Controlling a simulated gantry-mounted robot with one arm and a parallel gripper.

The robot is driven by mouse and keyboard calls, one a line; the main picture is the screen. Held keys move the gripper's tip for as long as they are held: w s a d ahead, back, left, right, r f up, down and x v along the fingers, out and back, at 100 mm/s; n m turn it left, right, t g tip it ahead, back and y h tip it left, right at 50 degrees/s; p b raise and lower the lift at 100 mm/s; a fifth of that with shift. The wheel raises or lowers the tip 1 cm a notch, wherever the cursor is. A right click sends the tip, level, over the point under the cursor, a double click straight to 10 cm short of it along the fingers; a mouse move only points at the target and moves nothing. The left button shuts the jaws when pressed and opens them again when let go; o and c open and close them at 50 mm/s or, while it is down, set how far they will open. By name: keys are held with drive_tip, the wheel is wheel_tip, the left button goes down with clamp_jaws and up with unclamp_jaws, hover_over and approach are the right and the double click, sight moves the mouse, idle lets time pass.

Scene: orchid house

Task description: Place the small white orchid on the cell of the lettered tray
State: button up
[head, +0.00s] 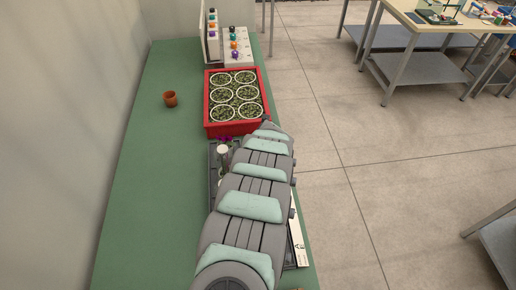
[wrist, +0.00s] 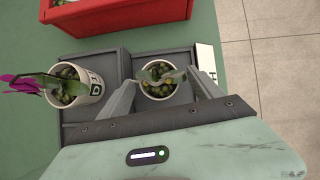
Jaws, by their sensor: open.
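The lettered tray (wrist: 112,62) is dark grey with cells and a white edge strip (wrist: 206,62) marked H. A small white pot (wrist: 146,92) with pebbles and green leaves is at the cell beside that letter. No bloom shows clearly on it, so I cannot tell its flower colour. My gripper (wrist: 164,80) is open, one finger on each side of this pot; contact cannot be told. In the head view my arm covers the gripper, the pot and much of the tray (head: 213,178).
Another white pot (wrist: 95,95) with a magenta flower (wrist: 20,84) stands in the left cell. A red crate (head: 207,118) of round pebble-filled pots lies just beyond the tray. A small terracotta pot (head: 170,99) stands on the green bench (head: 150,190), whose left part is clear.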

drive_tip(key=p+v, duration=0.5)
drive_tip(key=v, duration=0.4)
drive_tip(key=shift+s+r, duration=0.2)
drive_tip(key=shift+r, duration=0.1)
